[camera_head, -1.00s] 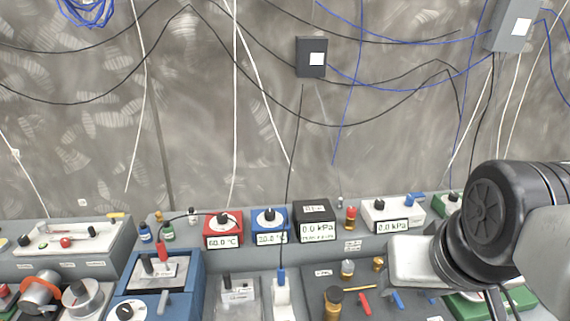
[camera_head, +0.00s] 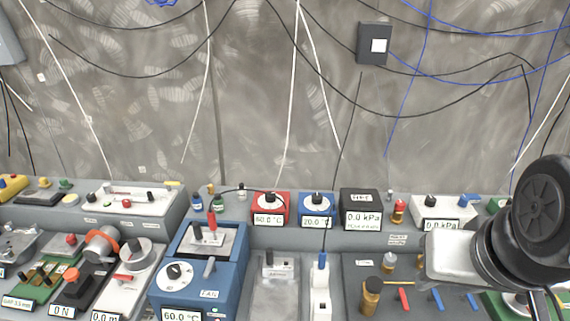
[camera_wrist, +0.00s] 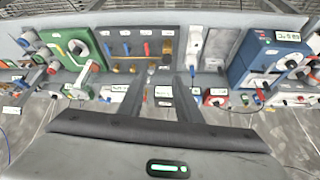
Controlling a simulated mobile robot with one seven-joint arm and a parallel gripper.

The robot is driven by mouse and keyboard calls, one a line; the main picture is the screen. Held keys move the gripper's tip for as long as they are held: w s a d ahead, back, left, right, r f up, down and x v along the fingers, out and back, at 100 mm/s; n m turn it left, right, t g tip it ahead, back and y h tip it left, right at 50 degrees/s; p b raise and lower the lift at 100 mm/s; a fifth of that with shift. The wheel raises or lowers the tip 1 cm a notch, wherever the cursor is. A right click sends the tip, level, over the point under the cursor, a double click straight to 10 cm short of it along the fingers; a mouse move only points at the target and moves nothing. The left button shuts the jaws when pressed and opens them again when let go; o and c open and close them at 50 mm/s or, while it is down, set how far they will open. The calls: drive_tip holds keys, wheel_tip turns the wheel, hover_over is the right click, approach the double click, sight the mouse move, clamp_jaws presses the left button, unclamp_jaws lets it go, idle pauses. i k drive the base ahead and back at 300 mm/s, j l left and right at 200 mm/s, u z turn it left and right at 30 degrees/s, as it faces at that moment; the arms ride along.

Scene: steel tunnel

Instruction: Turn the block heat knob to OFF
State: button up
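No label reading block heat is legible, so I cannot tell which knob it is. A large blue unit (camera_head: 197,269) has a white dial with a black knob (camera_head: 174,271), a FAN label and a 60.0 °C display. A red box (camera_head: 271,207) behind it has a black knob and reads 60.0 °C. A blue box (camera_head: 317,209) beside it has a similar knob and reads 20.0 °C. In the wrist view, the blue unit (camera_wrist: 254,52) is at right, upside down. My gripper (camera_wrist: 160,75) is open, its two fingers apart and empty, away from the blue unit.
A white power strip (camera_head: 320,290) stands right of the blue unit. A black 0.0 kPa box (camera_head: 361,209), small bottles and several coloured levers crowd the bench to the right. Clamps and gauges fill the left. Cables hang along the wall.

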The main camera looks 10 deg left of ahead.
sight(173, 271)
drive_tip(key=u, duration=1.95)
drive_tip(key=z, duration=0.35)
drive_tip(key=u, duration=0.25)
drive_tip(key=i+j+z, duration=0.15)
drive_tip(key=j+z, duration=0.2)
drive_tip(key=i+j+z, duration=0.15)
drive_tip(key=j+z, duration=0.25)
drive_tip(key=i+j+z, duration=0.1)
drive_tip(key=j+z, duration=0.6)
